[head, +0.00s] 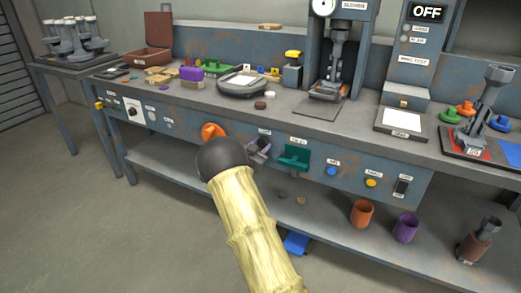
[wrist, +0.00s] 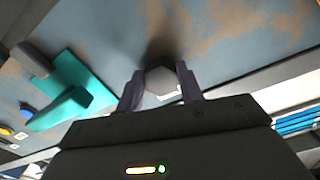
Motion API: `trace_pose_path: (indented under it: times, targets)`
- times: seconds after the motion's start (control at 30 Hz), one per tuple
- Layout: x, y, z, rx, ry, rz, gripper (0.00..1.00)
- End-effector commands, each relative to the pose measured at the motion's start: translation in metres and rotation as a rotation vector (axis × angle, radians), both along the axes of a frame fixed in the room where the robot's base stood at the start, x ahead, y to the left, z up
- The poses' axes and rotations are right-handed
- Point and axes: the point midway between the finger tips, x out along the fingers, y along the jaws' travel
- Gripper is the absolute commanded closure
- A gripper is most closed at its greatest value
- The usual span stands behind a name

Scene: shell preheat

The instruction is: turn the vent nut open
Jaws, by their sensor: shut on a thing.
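The vent nut (wrist: 161,79) is a grey six-sided nut on the blue-grey front panel of the bench. In the wrist view it sits between the two purple-grey fingers of my gripper (wrist: 161,88), which are shut on it from both sides. In the head view my gripper (head: 259,149) reaches the panel just under a small white label. My pale arm and its dark joint come up from below there. The nut cannot be made out in the head view, and its turn angle cannot be read.
A green lever (head: 295,157) sticks out right of my gripper; it also shows in the wrist view (wrist: 65,103). An orange knob (head: 212,131) is close on the left. Blue (head: 332,171) and yellow (head: 371,182) buttons are further right. Orange (head: 362,213) and purple (head: 406,228) cups stand on the lower shelf.

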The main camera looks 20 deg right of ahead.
Motion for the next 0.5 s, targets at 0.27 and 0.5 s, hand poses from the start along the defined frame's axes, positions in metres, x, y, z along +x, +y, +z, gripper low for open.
trace_pose_path:
  times: [0.27, 0.5]
  targets:
    - [0.0006, 0.0005, -0.0032, 0.165, -0.210, -0.001, 0.86]
    - [0.0010, 0.0005, -0.0029, 0.304, -0.391, -0.001, 0.86]
